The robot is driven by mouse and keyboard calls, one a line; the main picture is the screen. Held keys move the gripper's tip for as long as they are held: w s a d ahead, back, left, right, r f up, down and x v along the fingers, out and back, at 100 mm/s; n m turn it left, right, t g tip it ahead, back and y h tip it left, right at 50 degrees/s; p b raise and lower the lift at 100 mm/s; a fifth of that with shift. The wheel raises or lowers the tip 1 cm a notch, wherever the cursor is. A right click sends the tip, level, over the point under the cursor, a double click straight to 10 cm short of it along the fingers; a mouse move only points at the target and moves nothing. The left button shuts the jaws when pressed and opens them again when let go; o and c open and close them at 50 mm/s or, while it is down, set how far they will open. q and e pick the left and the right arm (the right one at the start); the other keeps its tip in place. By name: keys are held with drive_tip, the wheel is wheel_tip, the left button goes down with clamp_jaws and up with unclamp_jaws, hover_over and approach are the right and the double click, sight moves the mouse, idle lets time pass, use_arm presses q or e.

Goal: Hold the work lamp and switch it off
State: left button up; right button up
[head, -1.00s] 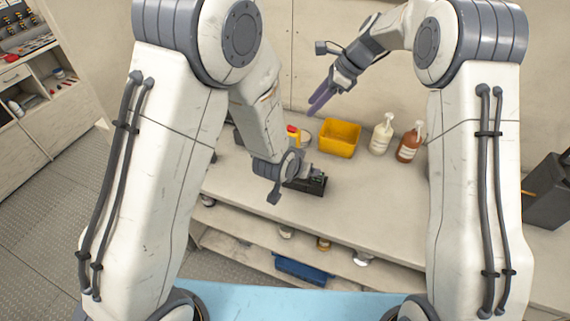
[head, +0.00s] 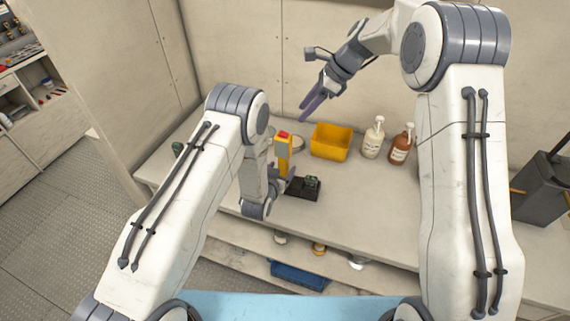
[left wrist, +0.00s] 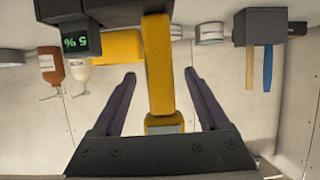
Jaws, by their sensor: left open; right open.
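The work lamp (head: 284,158) is an upright yellow bar with a red top, on the bench in the head view. In the left wrist view, which is upside down, the yellow lamp (left wrist: 158,75) stands between the two purple fingers. My left gripper (left wrist: 160,74) is open around it, with a visible gap on both sides. In the head view my left gripper (head: 289,173) is low beside the lamp, partly hidden by my arm. The lamp's switch cannot be made out. My right gripper (head: 312,106) is open and empty, above the back of the bench.
A black device (head: 304,188) stands just right of the lamp; its green display (left wrist: 75,42) reads 5 %. A yellow bin (head: 330,142), a white bottle (head: 373,138) and a brown bottle (head: 401,146) stand behind. The bench front right is clear.

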use_arm(q)
drive_tip(key=x, duration=0.5)
drive_tip(key=shift+w+d+f, duration=0.1)
drive_tip(key=shift+w+f, duration=0.1)
drive_tip(key=shift+w, duration=0.1)
drive_tip(key=shift+c, duration=0.3)
clamp_jaws()
